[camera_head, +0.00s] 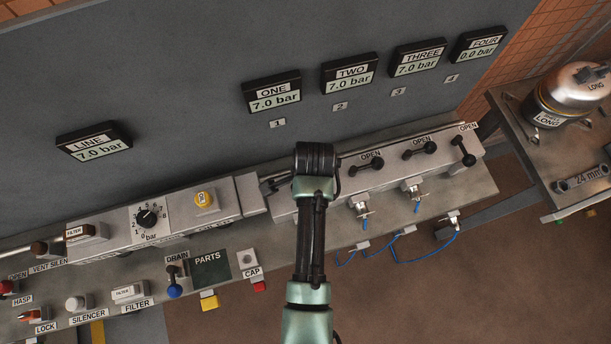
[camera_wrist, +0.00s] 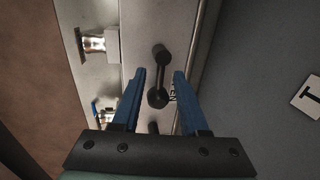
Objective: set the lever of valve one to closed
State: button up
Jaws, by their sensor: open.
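In the wrist view, a black lever (camera_wrist: 160,76) with a round knob lies between the two blue fingers of my gripper (camera_wrist: 158,72). The fingers are open, with a gap on each side of it. A partly hidden label sits beside its lower end, and a white plate (camera_wrist: 308,97) stands on the wall to the right. This appears to be valve one's lever, lying along the valve row. In the head view my arm hides most of valve one, below the gauge ONE (camera_head: 272,93), and my gripper's fingers cannot be made out.
Three other black levers, (camera_head: 365,165), (camera_head: 420,150) and (camera_head: 463,151), stand right of my arm under OPEN labels. Hose fittings (camera_head: 360,206) hang along the bench front. A regulator dial (camera_head: 149,215) and a yellow knob (camera_head: 204,199) are left of my arm. The wall is close behind.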

grip_shut()
dwell(1.4)
